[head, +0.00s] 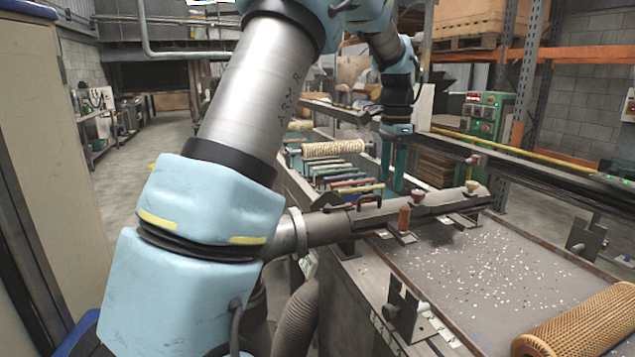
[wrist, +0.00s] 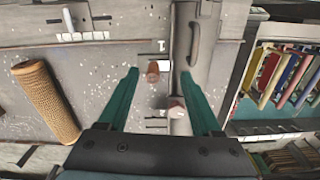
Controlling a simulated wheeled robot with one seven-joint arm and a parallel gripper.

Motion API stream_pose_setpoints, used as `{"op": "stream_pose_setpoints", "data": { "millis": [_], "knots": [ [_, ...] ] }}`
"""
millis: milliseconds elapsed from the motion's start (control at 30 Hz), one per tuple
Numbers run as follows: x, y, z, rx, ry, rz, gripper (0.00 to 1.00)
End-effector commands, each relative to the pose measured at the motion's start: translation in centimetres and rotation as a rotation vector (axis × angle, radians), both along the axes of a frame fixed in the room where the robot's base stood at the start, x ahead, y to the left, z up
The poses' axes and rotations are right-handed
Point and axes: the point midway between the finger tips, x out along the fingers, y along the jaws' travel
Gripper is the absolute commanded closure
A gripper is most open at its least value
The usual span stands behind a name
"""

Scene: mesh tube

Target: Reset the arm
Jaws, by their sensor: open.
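My gripper (head: 393,172) hangs pointing down above the far side of the machine bench, with its two green fingers apart. In the wrist view my gripper (wrist: 159,75) is open, with nothing held between the fingers. A reddish-brown knob (wrist: 153,71) shows in the gap between the fingers, and a grey pipe-like bar (wrist: 183,50) runs beside it. A tan mesh tube (head: 583,322) lies on the bench surface at the lower right of the head view, apart from my gripper. It also shows at the left of the wrist view (wrist: 46,100).
The grey bar (head: 438,205) with red-brown knobs lies across the bench. A rack of coloured handles (head: 340,177) and a pale textured roll (head: 333,149) are left of my gripper. The speckled bench top (head: 470,275) is mostly clear. A green control box (head: 487,117) stands behind.

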Motion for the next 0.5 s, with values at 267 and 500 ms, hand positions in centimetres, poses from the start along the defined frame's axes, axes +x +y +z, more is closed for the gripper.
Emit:
{"op": "stream_pose_setpoints", "data": {
  "millis": [267, 500],
  "knots": [
    [-3.7, 14.9, -4.4, -0.038, -0.038, 0.565, 0.34],
    [-11.2, 24.5, -8.2, -0.077, -0.073, 1.016, 0.34]
  ]
}}
